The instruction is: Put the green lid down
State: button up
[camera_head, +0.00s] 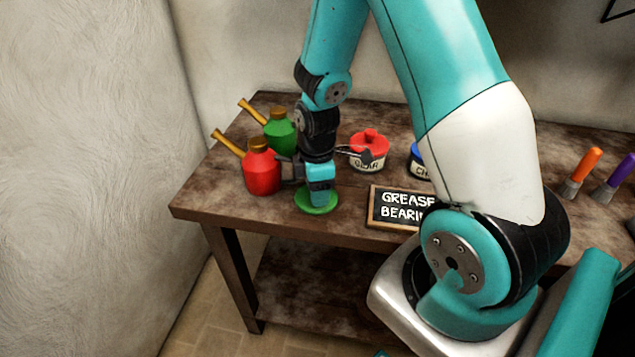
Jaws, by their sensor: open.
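The green lid (317,203) lies flat on the wooden table (210,192) near its front edge. My gripper (319,192) is open and points down right over the lid. The fingers hide the lid's middle, and I cannot tell whether they touch it.
A red oil can (262,172) stands close to the left of my gripper, with a green oil can (280,131) behind it. A red-lidded jar (369,150) and a partly hidden blue-lidded jar (415,158) stand to the right. A chalkboard sign (392,207) and two brushes, orange (584,170) and purple (617,180), are further right.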

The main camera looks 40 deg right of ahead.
notch_tip(320, 180, up, 12)
jog(key=s+a+r+m+y, duration=0.2)
jog(key=s+a+r, duration=0.3)
jog(key=s+a, duration=0.3)
jog(key=s+a+r+m+y, duration=0.2)
jog(key=s+a+r, duration=0.3)
jog(key=s+a, duration=0.3)
jog(key=a+m, duration=0.1)
jog(key=a, duration=0.3)
jog(key=shift+a+r, duration=0.3)
jog(key=shift+r, duration=0.1)
